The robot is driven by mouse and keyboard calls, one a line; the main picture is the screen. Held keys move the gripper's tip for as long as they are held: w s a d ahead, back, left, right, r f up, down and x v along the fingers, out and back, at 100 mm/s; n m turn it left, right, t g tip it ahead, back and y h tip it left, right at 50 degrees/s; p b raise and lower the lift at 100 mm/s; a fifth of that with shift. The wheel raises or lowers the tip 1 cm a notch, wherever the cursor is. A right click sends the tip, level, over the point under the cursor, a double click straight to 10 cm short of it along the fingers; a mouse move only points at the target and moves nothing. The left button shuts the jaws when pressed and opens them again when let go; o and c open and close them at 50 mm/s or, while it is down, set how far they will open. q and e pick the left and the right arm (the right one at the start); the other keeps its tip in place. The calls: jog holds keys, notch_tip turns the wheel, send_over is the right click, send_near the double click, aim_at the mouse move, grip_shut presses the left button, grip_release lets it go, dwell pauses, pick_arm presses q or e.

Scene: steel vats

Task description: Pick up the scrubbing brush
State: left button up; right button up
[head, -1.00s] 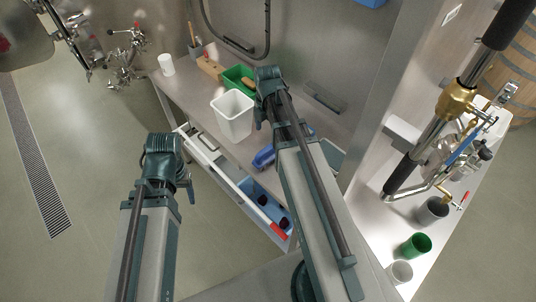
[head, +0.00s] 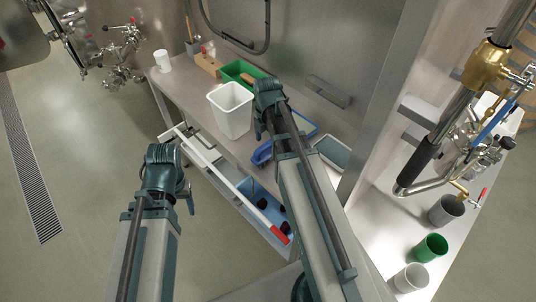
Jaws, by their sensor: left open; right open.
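A brown wooden thing that looks like the scrubbing brush (head: 249,79) lies in the green tray (head: 230,72) on the steel table. My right arm partly hides the tray, and the brush's bristles cannot be made out. My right gripper (head: 258,128) is beside the white bin, nearer to me than the tray, and touches no brush. My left gripper (head: 189,194) is over the floor in front of the table, well apart from the tray. Both grippers are open, with little of the fingers showing.
A white bin (head: 228,118) stands in front of the green tray. A wooden block (head: 208,66), a white cup (head: 162,61) and a blue tray (head: 262,154) share the table (head: 185,95). Pipes and cups stand at right.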

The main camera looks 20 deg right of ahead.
aim_at(268, 151)
jog(key=f+b, duration=0.5)
jog(key=shift+d+f, duration=0.15)
jog(key=shift+d, duration=0.05)
jog(key=c, duration=1.4)
jog(key=shift+c, duration=0.2)
notch_tip(268, 151, up, 10)
jog(key=p, duration=1)
